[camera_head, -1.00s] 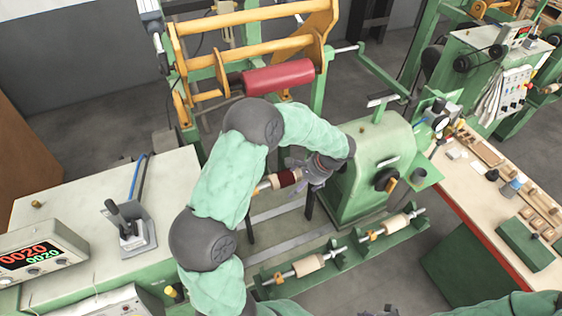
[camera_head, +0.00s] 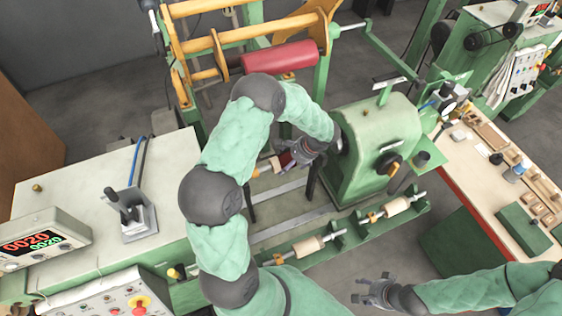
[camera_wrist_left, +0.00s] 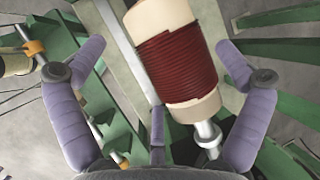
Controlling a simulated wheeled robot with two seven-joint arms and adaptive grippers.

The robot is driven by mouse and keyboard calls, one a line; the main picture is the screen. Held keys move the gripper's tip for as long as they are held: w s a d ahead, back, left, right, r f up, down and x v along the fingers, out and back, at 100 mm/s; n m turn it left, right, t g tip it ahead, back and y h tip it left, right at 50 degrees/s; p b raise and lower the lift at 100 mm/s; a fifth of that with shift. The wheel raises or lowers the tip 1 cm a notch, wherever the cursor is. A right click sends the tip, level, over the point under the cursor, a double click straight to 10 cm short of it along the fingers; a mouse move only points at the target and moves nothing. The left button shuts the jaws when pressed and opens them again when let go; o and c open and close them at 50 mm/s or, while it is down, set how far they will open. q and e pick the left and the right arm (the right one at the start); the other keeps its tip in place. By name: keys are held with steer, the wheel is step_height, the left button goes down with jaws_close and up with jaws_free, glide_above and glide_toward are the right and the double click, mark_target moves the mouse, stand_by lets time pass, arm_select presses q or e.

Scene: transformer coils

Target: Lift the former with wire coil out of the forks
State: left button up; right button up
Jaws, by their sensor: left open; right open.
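The former with wire coil (camera_wrist_left: 178,62) is a cream cylinder wound with dark red wire on a metal shaft. It fills the upper middle of the left wrist view, between the spread fingers of my left gripper (camera_wrist_left: 160,85). In the head view the coil (camera_head: 286,160) is mostly hidden behind that gripper (camera_head: 297,157), with the cream end (camera_head: 266,166) showing at its left. My left gripper is open around the coil. My right gripper (camera_head: 372,287) is open and empty at the lower right, apart from everything. I cannot make out the forks holding the former clearly.
The green headstock (camera_head: 370,150) stands right of the coil. Two bare formers on shafts, one (camera_head: 308,246) and another (camera_head: 396,207), rest on a low green rack in front. A red roller (camera_head: 279,57) is behind. A workbench (camera_head: 470,165) with small parts is at the right.

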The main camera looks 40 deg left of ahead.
arm_select(q)
steer(key=shift+x, duration=1.35)
steer(key=shift+w, duration=0.15)
steer(key=c, duration=1.5)
steer(key=shift+r, duration=0.1)
